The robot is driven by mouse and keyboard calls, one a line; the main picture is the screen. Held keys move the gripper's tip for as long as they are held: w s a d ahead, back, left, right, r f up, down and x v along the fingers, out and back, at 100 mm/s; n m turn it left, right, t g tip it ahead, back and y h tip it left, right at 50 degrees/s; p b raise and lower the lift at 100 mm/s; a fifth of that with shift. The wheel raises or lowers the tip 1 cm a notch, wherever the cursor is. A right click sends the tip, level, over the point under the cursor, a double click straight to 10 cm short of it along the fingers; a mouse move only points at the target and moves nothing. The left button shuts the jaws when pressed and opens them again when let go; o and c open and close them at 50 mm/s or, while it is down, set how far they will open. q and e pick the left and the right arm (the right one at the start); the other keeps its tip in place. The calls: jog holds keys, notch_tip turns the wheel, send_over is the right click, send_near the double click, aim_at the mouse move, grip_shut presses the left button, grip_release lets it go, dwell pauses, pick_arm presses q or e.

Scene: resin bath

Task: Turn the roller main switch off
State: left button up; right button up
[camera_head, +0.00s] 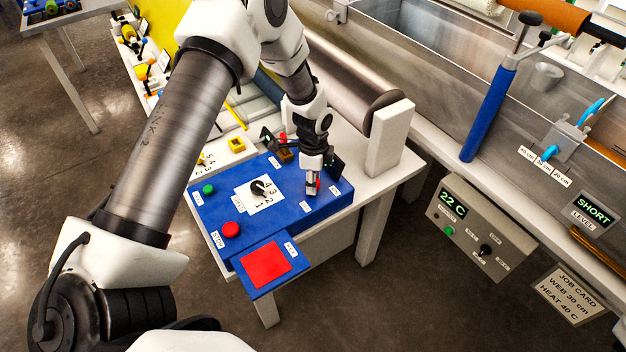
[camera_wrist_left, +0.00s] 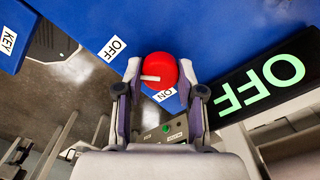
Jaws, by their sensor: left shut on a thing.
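The red round switch knob (camera_wrist_left: 163,66) sits on the blue roller panel (camera_head: 270,222), with a white pointer mark on it. In the left wrist view the mark points left, with an OFF label (camera_wrist_left: 112,48) at upper left and an ON label (camera_wrist_left: 165,95) just below. My left gripper (camera_head: 313,182) comes down on the panel's right part and is shut on the knob, one finger on each side. In the head view the fingers mostly hide the knob. A dark display (camera_wrist_left: 265,88) beside it reads OFF in green. My right gripper is not in view.
The panel also carries a black numbered dial (camera_head: 259,188), a green button (camera_head: 208,189), a red button (camera_head: 231,229) and a red pad (camera_head: 265,265). A metal roller (camera_head: 345,80) lies behind. A grey box showing 22 C (camera_head: 480,230) hangs at right.

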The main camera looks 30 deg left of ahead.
pick_arm(q)
jog(key=shift+s+f+m, duration=0.1)
jog(key=shift+m, duration=0.2)
jog(key=o, duration=1.1)
jog(key=shift+o, duration=0.2)
notch_tip(320, 180, up, 12)
